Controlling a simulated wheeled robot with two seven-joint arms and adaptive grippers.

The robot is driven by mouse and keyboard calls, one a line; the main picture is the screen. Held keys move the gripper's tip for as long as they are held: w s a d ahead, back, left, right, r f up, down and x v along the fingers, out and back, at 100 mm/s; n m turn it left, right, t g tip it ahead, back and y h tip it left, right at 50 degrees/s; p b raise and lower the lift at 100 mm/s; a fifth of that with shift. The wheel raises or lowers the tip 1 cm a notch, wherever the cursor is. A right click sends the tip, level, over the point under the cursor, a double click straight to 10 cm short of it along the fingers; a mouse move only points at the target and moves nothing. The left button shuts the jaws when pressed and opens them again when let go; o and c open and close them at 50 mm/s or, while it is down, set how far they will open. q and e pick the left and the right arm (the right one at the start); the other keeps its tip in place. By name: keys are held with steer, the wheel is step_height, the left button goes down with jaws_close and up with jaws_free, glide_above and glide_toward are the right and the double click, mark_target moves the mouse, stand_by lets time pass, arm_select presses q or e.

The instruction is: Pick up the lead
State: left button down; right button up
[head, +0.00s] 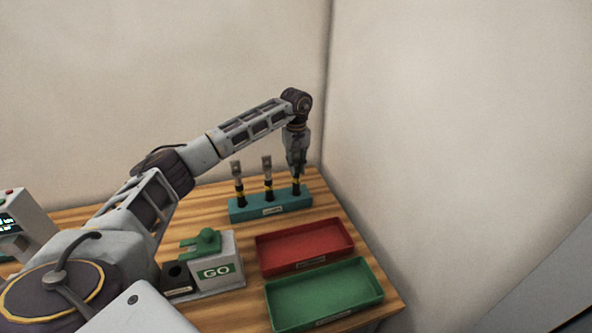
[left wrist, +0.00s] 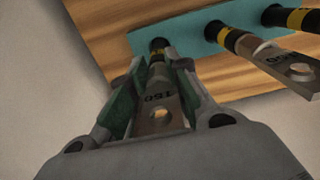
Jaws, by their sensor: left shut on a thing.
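Three leads stand upright in a teal rack (head: 240,215) at the back of the wooden table. Each has a black body with a yellow band and a flat metal lug with a hole on top. The left lead (head: 238,183) and the middle lead (head: 267,178) stand free. My left gripper (head: 296,172) points down over the right lead (head: 296,190). In the left wrist view, my left gripper (left wrist: 156,95) is shut around this lead's metal lug (left wrist: 160,112). The lead's lower end appears to be still at the rack. My right gripper is not seen.
A red tray (head: 305,247) and a green tray (head: 325,295) lie in front of the rack, toward the right table edge. A grey GO gauge block (head: 217,272) with a green clamp stands left of them. An instrument (head: 20,225) with a screen is at far left. Walls stand close behind.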

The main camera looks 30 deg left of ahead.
arm_select(q)
step_height(320, 180, up, 8)
steer(key=shift+f+b, duration=0.25)
steer(key=shift+b, duration=0.2)
steer(key=shift+r, duration=0.9)
steer(key=shift+r+p, duration=1)
steer(key=shift+p, duration=0.05)
steer(key=shift+r+p, duration=2.3)
steer(key=shift+r, duration=0.1)
steer(key=shift+d+f, duration=0.1)
